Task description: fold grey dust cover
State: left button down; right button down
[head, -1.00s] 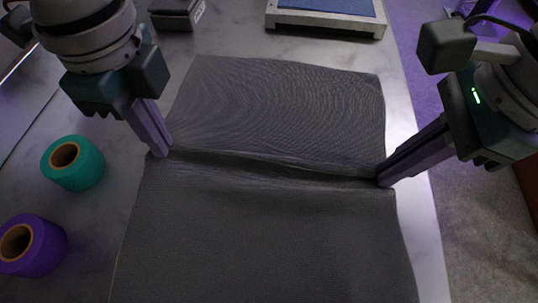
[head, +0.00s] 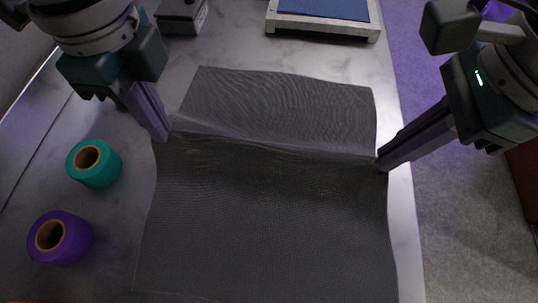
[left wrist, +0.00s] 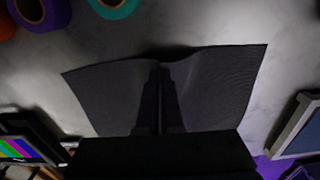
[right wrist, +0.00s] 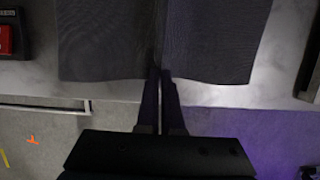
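The grey dust cover (head: 265,225) lies spread on the marble-topped table. A raised crease crosses it from side to side, with a shorter rippled part beyond it and a longer part nearer me. My left gripper (head: 165,137) is shut on the cover's left edge at the crease; the left wrist view shows its fingers close together on the cloth (left wrist: 215,85). My right gripper (head: 382,166) is shut on the right edge at the other end of the crease. In the right wrist view the cloth (right wrist: 215,40) hangs on both sides of the fingers.
A teal roll (head: 94,163) and a purple roll (head: 60,238) stand left of the cover. A blue-topped tray (head: 322,10) and a small dark device (head: 181,16) sit at the back. The table's right edge runs close beside the cover, with floor beyond.

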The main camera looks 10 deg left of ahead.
notch_tip(320, 180, up, 20)
jog(key=a+h+p, duration=0.1)
jog(key=h+p, duration=0.2)
jog(key=p, duration=1.7)
jog(key=shift+w+a+f, duration=0.1)
